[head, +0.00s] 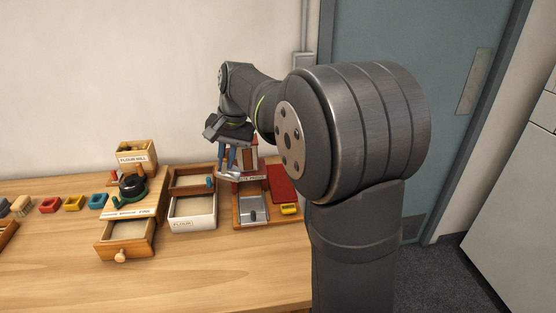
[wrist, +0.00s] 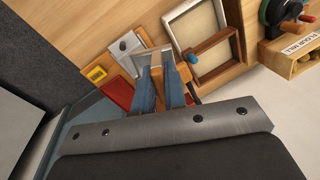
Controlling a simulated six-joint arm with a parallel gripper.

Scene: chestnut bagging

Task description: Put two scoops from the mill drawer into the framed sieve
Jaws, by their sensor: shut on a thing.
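The flour mill (head: 133,185) stands at the left with its wooden drawer (head: 124,250) pulled out at the front; pale flour lies in it. The wood-framed sieve (head: 192,171) is right of the mill, at the back of the white-walled flour box (head: 193,222). In the wrist view the sieve (wrist: 210,78) has a blue-tipped bar on its edge. My gripper (head: 227,172) is right of the sieve, above the bench, its blue fingers shut on a grey metal scoop (wrist: 151,57). The scoop is partly hidden, and I cannot tell whether it holds flour.
A red and wooden press station (head: 238,204) with a metal tray (head: 253,208) stands close under my gripper. A red panel (head: 282,184) and a yellow block (head: 290,209) lie right of it. Coloured blocks (head: 74,203) are at the far left. The front bench is clear.

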